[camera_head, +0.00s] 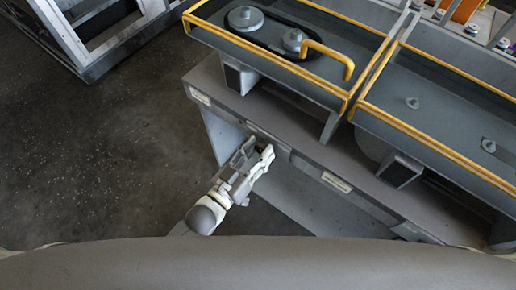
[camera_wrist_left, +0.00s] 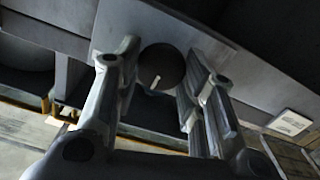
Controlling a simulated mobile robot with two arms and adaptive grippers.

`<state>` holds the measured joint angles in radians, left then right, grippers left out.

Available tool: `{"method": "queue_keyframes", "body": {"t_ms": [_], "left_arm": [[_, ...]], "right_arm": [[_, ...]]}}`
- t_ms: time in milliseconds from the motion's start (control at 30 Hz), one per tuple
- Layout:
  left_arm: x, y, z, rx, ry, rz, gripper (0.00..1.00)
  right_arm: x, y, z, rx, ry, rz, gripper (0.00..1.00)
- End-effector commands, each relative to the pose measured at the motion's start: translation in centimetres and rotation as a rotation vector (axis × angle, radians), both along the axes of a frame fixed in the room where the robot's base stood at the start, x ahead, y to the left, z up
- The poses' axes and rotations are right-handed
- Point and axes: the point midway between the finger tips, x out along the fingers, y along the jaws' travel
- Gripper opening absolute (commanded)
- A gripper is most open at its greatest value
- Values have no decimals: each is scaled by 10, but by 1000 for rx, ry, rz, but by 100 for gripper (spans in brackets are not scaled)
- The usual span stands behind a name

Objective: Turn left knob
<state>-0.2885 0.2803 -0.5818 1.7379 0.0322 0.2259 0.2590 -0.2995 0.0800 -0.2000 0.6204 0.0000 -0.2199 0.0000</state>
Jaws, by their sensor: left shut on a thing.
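The left knob (camera_wrist_left: 162,68) is a dark round knob with a short white mark on its face. In the left wrist view it sits between the two fingers of my left gripper (camera_wrist_left: 160,80), on a grey panel. In the head view my left gripper (camera_head: 258,158) is at the front face of the grey housing, its fingers around the knob, which is mostly hidden there. The gripper is shut on the knob. My right gripper is in neither view.
The grey housing (camera_head: 290,135) runs diagonally, with white labels (camera_head: 336,181) on its front edge. Yellow-railed trays (camera_head: 440,95) with a yellow handle (camera_head: 340,57) stand above it. A metal frame (camera_head: 85,62) stands at the upper left. Dark floor (camera_head: 90,165) is clear at left.

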Motion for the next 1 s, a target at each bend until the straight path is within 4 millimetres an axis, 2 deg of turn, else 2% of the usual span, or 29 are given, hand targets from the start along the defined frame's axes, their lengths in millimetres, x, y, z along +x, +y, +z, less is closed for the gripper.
{"method": "queue_keyframes", "body": {"t_ms": [267, 300, 433, 767, 867, 1000], "left_arm": [[0, 0, -1, -4, 2, 0, 14], [0, 0, -1, -4, 2, 0, 41], [0, 0, -1, -3, 1, 0, 58], [-1, 1, 0, -2, 0, 0, 59], [-6, 4, -1, -2, 1, 0, 59], [-23, 17, -1, 0, 4, -1, 59]], "right_arm": [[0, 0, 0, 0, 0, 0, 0], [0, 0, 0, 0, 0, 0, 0], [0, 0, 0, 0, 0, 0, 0], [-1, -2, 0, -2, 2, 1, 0], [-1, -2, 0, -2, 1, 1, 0], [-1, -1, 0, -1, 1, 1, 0]]}}
